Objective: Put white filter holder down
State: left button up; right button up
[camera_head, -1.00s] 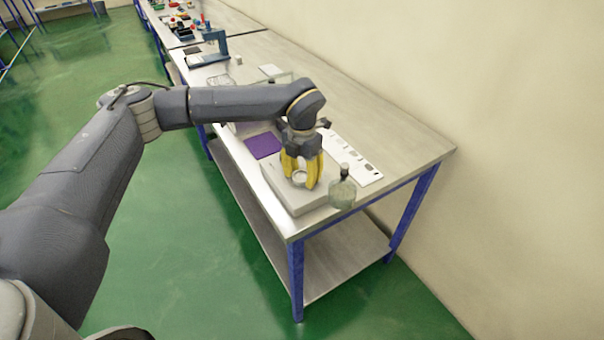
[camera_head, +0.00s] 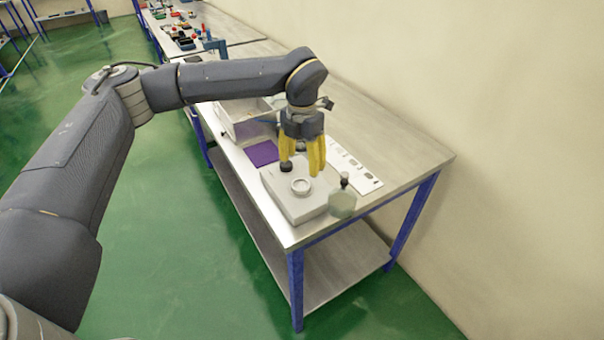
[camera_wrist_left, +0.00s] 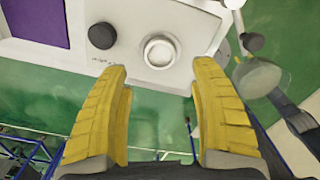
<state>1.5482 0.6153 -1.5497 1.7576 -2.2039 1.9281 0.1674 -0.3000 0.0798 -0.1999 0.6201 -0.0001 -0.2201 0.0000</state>
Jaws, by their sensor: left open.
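The white filter holder (camera_head: 300,186) is a small round ring-shaped piece. It sits on top of the grey-white box-like device (camera_head: 293,206) at the near end of the bench. In the left wrist view the holder (camera_wrist_left: 160,51) stands apart from the fingers, beyond and between their tips. My left gripper (camera_head: 301,173), with yellow fingers, is open and empty, just above and behind the holder. In the left wrist view its two fingers (camera_wrist_left: 158,78) are spread wide. My right gripper is not in view.
A glass bottle with a dark stopper (camera_head: 342,203) stands right beside the device. A dark round knob (camera_wrist_left: 102,36) is on the device. A purple mat (camera_head: 263,153), a white strip with dark slots (camera_head: 352,169) and a clear-walled box (camera_head: 240,122) lie farther back.

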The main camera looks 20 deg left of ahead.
pick_arm(q)
jog(key=shift+r, duration=2.1)
